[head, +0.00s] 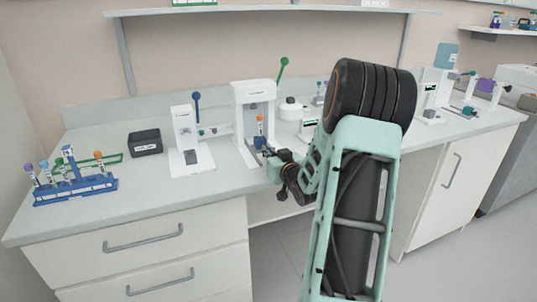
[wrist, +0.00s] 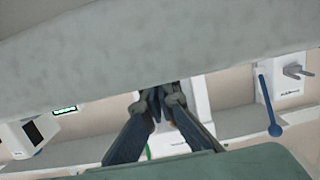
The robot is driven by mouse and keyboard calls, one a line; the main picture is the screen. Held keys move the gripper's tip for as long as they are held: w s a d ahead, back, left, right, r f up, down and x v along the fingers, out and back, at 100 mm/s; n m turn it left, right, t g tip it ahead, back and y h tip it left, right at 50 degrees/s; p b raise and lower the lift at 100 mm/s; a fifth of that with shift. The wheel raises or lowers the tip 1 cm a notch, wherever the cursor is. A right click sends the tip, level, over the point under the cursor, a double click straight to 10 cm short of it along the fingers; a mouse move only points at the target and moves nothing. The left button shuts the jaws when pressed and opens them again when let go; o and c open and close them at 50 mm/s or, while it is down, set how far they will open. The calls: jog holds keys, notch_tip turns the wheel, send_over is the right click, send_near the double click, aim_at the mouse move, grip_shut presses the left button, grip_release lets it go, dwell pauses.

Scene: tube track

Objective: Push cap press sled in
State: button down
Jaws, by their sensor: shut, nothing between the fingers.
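The cap press (head: 253,100) is a white upright machine with a green lever, standing mid-bench in the head view. A tube with an orange cap (head: 260,119) stands at its front, low down, in what looks like the sled (head: 259,141). My gripper (head: 269,151) is shut and empty, close in front of the sled and slightly right of it. I cannot tell whether it touches. In the wrist view, which is upside down, my fingers (wrist: 161,97) are together before the white press body (wrist: 196,100). They hide the sled and most of the tube there.
A white device with a blue lever (head: 185,140) stands left of the press; its lever also shows in the wrist view (wrist: 269,100). A dark box (head: 145,143) and a blue tube rack (head: 75,187) are farther left. A device with a small screen (head: 308,127) stands to the right.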

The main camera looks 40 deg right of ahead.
aim_at(261, 141)
jog(key=shift+r+b+x, duration=0.15)
jog(key=shift+b+x, duration=0.1)
jog(key=shift+x, duration=0.75)
jog(key=shift+r+b+x, duration=0.15)
jog(key=shift+b+x, duration=0.05)
jog(key=shift+x, duration=0.8)
jog(key=shift+w+a+r, duration=0.15)
jog(key=shift+w+r, duration=0.75)
jog(key=shift+r, duration=0.05)
jog(key=shift+w+r+t+b, duration=0.25)
jog(key=shift+w+t+b, duration=0.05)
jog(key=shift+w+b, duration=0.3)
jog(key=shift+s+a+f, duration=0.1)
jog(key=shift+s+f, duration=0.2)
jog(key=shift+s, duration=0.45)
jog(key=shift+s+f, duration=0.3)
jog(key=shift+s, duration=0.25)
jog(key=shift+s+a+r, duration=0.15)
jog(key=shift+s+a, duration=0.05)
jog(key=shift+s, duration=0.45)
jog(key=shift+s+d, duration=0.15)
jog(key=shift+s, duration=0.35)
